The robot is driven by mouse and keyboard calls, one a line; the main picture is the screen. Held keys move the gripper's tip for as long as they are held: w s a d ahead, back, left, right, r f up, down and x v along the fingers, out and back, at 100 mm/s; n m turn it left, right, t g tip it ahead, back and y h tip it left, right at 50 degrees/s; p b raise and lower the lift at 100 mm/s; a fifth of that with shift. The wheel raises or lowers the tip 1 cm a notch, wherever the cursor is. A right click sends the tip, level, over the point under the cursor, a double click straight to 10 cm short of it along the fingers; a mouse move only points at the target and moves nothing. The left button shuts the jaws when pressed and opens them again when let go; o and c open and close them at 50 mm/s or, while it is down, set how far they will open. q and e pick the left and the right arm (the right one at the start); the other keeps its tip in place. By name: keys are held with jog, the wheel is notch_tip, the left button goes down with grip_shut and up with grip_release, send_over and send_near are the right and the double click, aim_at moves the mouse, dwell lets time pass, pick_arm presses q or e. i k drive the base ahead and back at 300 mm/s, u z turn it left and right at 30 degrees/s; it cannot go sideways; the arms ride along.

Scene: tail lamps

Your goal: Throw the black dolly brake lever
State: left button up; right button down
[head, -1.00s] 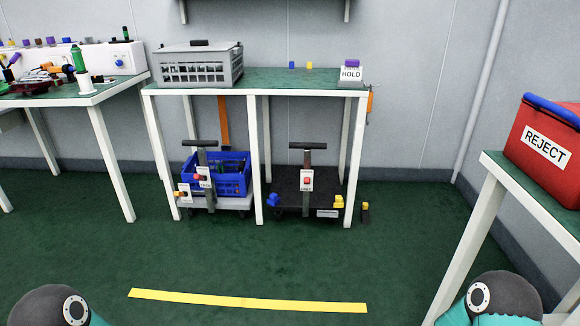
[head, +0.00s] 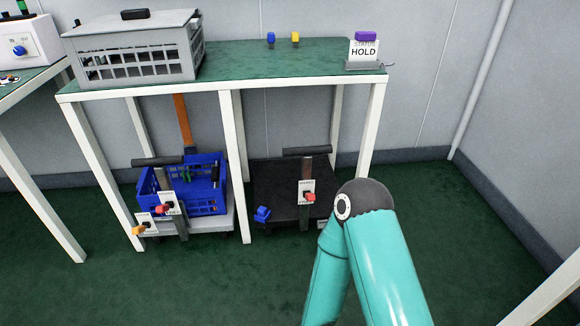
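The black dolly (head: 284,182) stands under the green-topped table, right of the middle leg. It has an upright post with a black T-handle (head: 307,152). A white placard (head: 307,186) with a red knob (head: 310,197) is on the post; this looks like the brake lever, but its label is too small to read. My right arm's teal links and dark joint cover the dolly's right front corner from view. Neither gripper is in view, and no gripper is seen touching the dolly or the red knob.
A grey dolly (head: 213,224) with a blue crate (head: 208,197) and similar red and orange knobs stands left of the middle leg. A blue piece (head: 262,214) is at the black dolly's front left. White table legs (head: 234,165) flank the dollies. Green floor in front is clear.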

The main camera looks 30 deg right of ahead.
aim_at(310, 197)
jog(key=z, duration=0.3)
jog(key=i, duration=0.95)
jog(key=z, duration=0.55)
